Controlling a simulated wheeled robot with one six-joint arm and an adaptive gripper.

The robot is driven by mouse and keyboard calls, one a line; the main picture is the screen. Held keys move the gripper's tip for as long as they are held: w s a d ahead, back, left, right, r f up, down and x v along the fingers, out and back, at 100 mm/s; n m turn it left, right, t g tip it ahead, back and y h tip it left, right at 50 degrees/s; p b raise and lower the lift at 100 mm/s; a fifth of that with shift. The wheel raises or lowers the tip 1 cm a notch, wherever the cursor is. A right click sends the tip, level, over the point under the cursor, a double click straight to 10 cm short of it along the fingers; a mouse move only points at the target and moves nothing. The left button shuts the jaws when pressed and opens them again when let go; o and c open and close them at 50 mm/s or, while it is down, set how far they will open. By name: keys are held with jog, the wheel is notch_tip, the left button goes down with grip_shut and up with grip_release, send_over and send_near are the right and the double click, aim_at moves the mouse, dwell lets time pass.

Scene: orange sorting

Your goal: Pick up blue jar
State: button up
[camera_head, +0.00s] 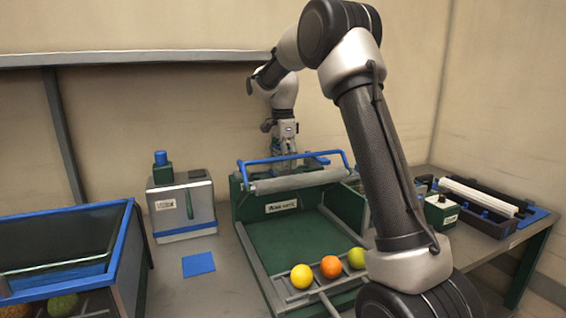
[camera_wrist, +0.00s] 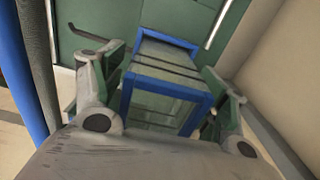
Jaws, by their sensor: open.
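My gripper (camera_head: 284,150) points down behind the blue bar of the green sorting tray, well to the right of that jar. In the wrist view my gripper (camera_wrist: 165,110) is open, with one finger on each side of a clear box-shaped container with blue edges (camera_wrist: 195,102). It lies between the fingers, with gaps visible at the sides. I cannot tell whether this container is the blue jar. In the head view it is mostly hidden or too small to tell.
The green sorting tray (camera_head: 290,232) holds a yellow, an orange and a green fruit at its front. A grey box (camera_head: 183,208) and a blue square (camera_head: 198,264) are to its left. A blue-rimmed bin (camera_head: 128,235) is at far left. A small green-and-white box (camera_head: 441,212) stands right.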

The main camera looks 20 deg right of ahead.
jog(key=shift+f, duration=0.8)
jog(key=c, duration=1.1)
jog(key=shift+o, duration=0.2)
jog(key=shift+r, duration=0.1)
